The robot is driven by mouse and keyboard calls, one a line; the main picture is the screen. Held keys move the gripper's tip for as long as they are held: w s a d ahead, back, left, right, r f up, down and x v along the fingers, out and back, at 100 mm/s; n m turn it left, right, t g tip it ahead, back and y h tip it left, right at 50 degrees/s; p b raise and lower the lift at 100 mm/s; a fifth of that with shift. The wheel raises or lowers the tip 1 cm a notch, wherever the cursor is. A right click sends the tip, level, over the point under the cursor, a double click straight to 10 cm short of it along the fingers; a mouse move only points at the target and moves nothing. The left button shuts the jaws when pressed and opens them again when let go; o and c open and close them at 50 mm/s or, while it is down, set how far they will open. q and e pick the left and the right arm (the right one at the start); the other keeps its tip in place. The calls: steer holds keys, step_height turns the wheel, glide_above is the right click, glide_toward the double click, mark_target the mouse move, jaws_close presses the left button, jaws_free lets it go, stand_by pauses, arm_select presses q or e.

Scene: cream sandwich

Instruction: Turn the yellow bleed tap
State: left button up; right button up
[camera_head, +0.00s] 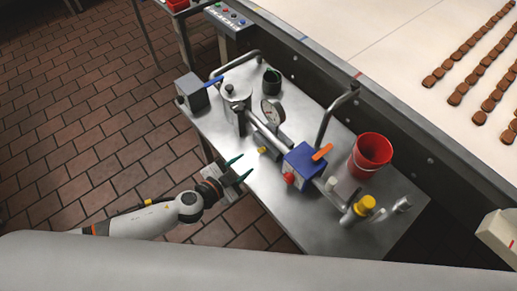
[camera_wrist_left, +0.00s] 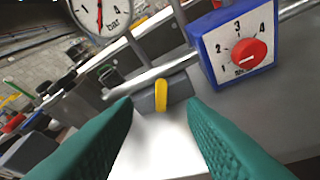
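The yellow bleed tap (camera_head: 262,150) is a small yellow handle low on the pipework, left of the blue box. In the left wrist view the tap (camera_wrist_left: 161,95) stands upright on a grey fitting, ahead of and between my green fingertips. My left gripper (camera_head: 241,167) is open and empty at the table's near left edge, a little short of the tap. Its two fingers (camera_wrist_left: 160,106) spread either side of the tap in the wrist view, with no contact visible. My right gripper is not in view.
A blue box (camera_head: 303,168) with a red knob and orange lever stands right of the tap. A pressure gauge (camera_head: 272,111) is behind it. A red bucket (camera_head: 370,155), a yellow-capped fitting (camera_head: 364,206) and a green cup (camera_head: 272,82) are on the steel table (camera_head: 262,196).

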mark_target(264, 151)
arm_select(q)
steer(key=x, duration=0.7)
steer(key=shift+w+d+f, duration=0.15)
steer(key=shift+w+d, duration=0.05)
steer(key=shift+d, duration=0.15)
steer(key=shift+w+d+f, duration=0.2)
steer(key=shift+w+d, duration=0.05)
steer(key=shift+w, duration=0.15)
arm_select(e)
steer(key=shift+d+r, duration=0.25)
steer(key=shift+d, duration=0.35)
